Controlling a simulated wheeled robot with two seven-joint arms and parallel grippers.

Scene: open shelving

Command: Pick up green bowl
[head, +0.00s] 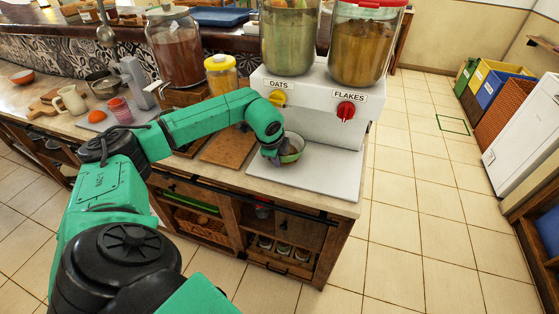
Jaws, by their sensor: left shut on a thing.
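The green bowl (291,149) is near the counter's front edge, below the cereal dispenser. The wrist hides part of the bowl's left side. I cannot tell whether the bowl's base touches the surface under it. My right gripper is not in view.
The dispenser (314,105), labelled OATS and FLAKES, stands right behind the bowl. A white board (325,178) lies under and right of the bowl. A wooden board (227,147) and yellow-lidded jar (221,76) are to the left. Floor (420,210) at right is clear.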

